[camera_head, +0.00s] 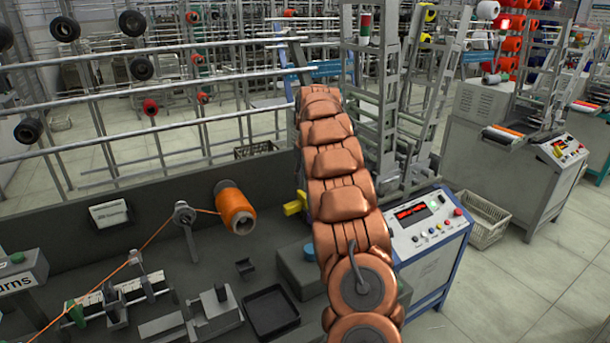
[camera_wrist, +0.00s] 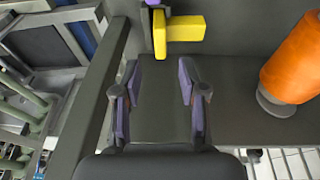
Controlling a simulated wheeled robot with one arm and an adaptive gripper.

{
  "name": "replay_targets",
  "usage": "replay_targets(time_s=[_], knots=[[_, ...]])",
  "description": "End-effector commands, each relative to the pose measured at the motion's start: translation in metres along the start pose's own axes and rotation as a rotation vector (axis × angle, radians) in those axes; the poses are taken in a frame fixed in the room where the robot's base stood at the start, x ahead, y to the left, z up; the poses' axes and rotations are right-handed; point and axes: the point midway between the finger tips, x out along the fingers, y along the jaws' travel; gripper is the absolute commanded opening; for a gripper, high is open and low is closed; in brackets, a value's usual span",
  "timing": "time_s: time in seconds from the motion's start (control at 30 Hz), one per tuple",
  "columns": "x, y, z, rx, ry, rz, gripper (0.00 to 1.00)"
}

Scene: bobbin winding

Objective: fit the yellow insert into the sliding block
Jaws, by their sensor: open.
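The yellow insert (camera_wrist: 181,30) lies ahead of my gripper at the top of the wrist view, against a narrow grey upright piece. In the head view a yellow piece (camera_head: 294,204) shows at the left edge of my arm, partly hidden by it. My gripper (camera_wrist: 158,72) is open, its purple-padded fingers apart with nothing between them. The insert is beyond the fingertips, slightly right of their middle, and not touched. My arm hides the gripper in the head view. A small block on the rail device (camera_head: 110,296) may be the sliding block; I cannot tell for sure.
An orange spool (camera_head: 236,210) stands on the dark bench, also at right in the wrist view (camera_wrist: 297,65). A grey stepped block (camera_head: 214,312), a black tray (camera_head: 271,312) and a control panel (camera_head: 424,218) are near my arm. Rails run behind the bench.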

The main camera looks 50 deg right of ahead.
Motion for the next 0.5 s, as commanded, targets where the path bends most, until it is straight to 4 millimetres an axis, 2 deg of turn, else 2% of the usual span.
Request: replay_targets(time_s=[0.5], knots=[[0.053, -0.002, 0.001, 0.0, -0.004, -0.003, 0.42]])
